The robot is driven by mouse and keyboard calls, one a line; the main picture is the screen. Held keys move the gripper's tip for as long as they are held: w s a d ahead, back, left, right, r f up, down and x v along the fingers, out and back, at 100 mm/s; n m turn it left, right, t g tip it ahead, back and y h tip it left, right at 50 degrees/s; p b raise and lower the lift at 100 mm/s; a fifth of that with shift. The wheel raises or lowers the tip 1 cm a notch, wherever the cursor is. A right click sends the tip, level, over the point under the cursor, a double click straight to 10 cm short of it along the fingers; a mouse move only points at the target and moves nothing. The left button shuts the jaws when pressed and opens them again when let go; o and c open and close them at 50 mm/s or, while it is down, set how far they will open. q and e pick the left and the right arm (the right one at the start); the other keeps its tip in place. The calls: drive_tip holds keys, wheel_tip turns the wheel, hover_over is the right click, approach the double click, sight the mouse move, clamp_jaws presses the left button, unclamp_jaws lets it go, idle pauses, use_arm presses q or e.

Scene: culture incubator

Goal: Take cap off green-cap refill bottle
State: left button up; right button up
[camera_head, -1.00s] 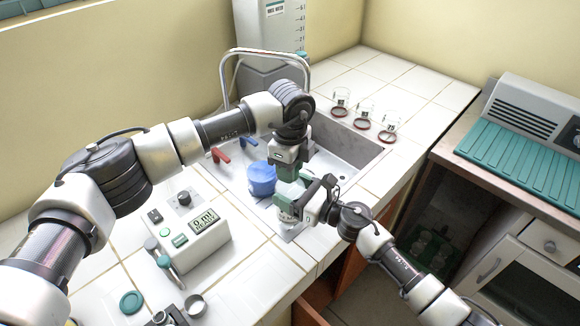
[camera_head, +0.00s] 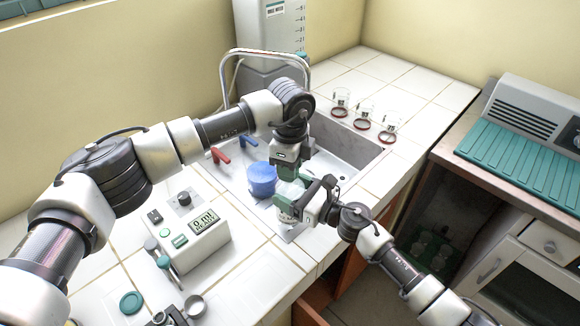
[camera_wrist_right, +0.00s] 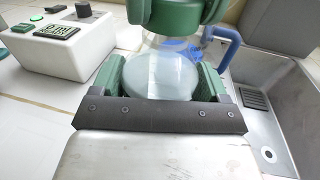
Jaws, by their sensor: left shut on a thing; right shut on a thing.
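The refill bottle (camera_wrist_right: 158,76) shows in the right wrist view as a pale, translucent round body between the green fingers of my right gripper (camera_head: 298,203), which is shut on it over the counter's edge by the sink. My left gripper (camera_head: 288,174) comes down from above and is shut just over the bottle; its green fingers also show at the top of the wrist view (camera_wrist_right: 176,18).
A blue round container (camera_head: 262,180) stands close left of the grippers, by the sink (camera_head: 352,152) and its faucet (camera_head: 262,52). A grey device with a display (camera_head: 187,238) and a flat green disc (camera_head: 131,302) are at left. Several red-rimmed glass vessels (camera_head: 363,118) stand behind.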

use_arm(q)
drive_tip(key=shift+r, duration=0.9)
drive_tip(key=shift+r, duration=2.05)
use_arm(e)
drive_tip(key=o, duration=1.7)
